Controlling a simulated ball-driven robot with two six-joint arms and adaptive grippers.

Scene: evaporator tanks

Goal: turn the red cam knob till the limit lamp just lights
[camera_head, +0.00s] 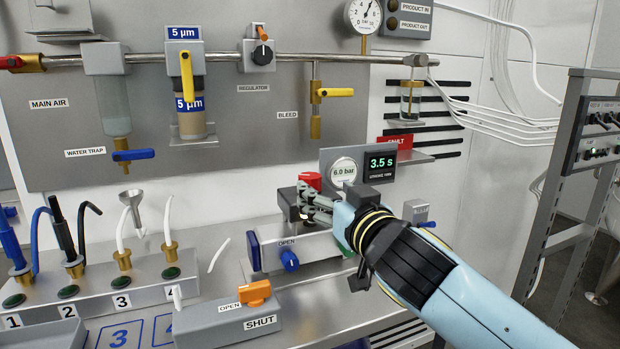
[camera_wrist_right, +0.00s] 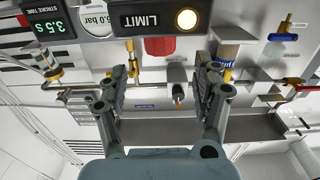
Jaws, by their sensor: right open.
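The red cam knob (camera_head: 310,181) stands on a dark block of the bench unit, just above my right gripper (camera_head: 312,203) in the head view. In the wrist view the red knob (camera_wrist_right: 160,46) hangs at the top, centred between the fingers of my right gripper (camera_wrist_right: 161,68). That gripper is open, with a wide gap and nothing held; neither finger visibly touches the knob. The limit lamp (camera_wrist_right: 187,19), right of the LIMIT label (camera_wrist_right: 143,21), glows pale yellow. In the head view I cannot make out the lamp. My left gripper is out of view.
A display reading 3.5 s (camera_head: 381,164) and a 6.0 bar gauge (camera_head: 344,172) stand behind the unit. A blue OPEN knob (camera_head: 289,260) is on its front. An orange valve lever (camera_head: 254,292) is nearer. Numbered hose ports (camera_head: 122,300) fill the left; a rack (camera_head: 560,190) stands right.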

